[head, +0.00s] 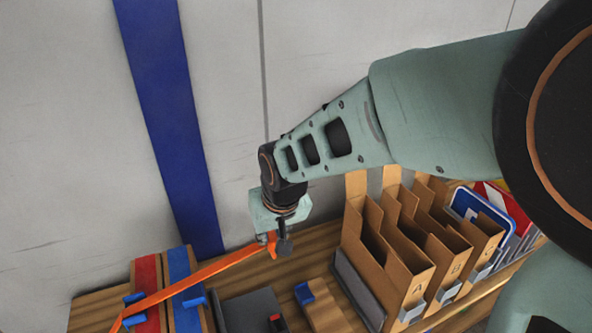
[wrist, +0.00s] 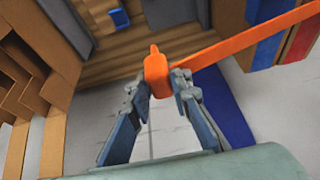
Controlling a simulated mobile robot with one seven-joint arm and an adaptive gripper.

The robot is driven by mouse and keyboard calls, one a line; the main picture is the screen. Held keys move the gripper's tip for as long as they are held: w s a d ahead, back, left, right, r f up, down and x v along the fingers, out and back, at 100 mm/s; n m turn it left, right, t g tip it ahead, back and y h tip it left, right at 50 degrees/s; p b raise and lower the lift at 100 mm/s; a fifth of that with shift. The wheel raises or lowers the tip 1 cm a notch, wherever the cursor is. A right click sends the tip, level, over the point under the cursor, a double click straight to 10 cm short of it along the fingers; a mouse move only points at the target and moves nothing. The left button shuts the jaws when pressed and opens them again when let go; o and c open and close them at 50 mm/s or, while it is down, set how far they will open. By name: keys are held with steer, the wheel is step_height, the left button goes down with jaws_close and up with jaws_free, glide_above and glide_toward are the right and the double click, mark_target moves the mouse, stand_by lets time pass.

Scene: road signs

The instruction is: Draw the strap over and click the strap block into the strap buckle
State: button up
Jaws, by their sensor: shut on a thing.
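An orange strap (head: 205,272) runs from the lower left, across the red and blue boards, up to my gripper (head: 273,242). The orange strap block (wrist: 157,74) at its end sits between my fingertips in the wrist view. My gripper (wrist: 161,84) is shut on this block and holds it above the table. The strap stretches away to the upper right in the wrist view. A wooden block with a blue piece (head: 303,293) lies below and right of my gripper in the head view. I cannot tell which part is the strap buckle.
A red-faced board (head: 147,275) and a blue-faced board (head: 182,268) stand at the left with small blue clips. A dark grey plate (head: 252,308) lies beside them. Cardboard holders (head: 403,262) marked with letters stand right of my gripper, close by, with signs behind.

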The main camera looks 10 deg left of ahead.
step_height(320, 180, down, 34)
steer(key=b, duration=2.8)
steer(key=shift+f+b, duration=0.1)
steer(key=shift+b, duration=0.3)
steer(key=shift+f+b, duration=0.6)
steer(key=o, duration=1)
